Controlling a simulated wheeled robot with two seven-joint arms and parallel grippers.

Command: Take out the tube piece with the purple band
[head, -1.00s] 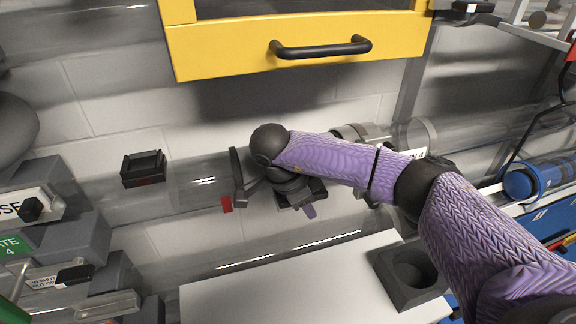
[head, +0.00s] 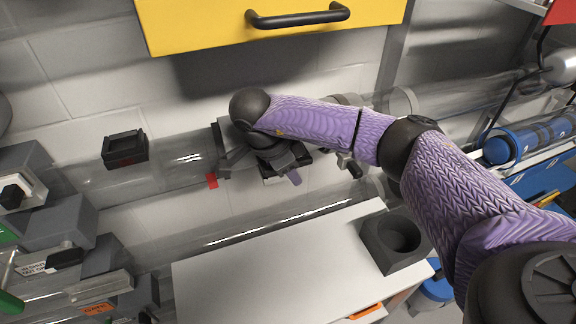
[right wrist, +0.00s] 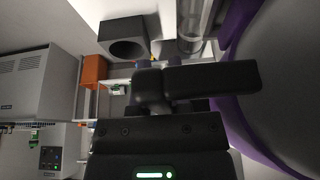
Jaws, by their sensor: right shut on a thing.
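The clear tube run crosses the wall in the head view. In the right wrist view, a purple-edged curved grey surface (right wrist: 285,100) fills the right side, close to the gripper (right wrist: 205,80). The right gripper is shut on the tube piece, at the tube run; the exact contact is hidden. My left gripper is not in view.
A grey block with a round hole (head: 375,243) stands on the white worktop (head: 255,275). The yellow cabinet (head: 200,27) is above. Grey boxes crowd the lower left.

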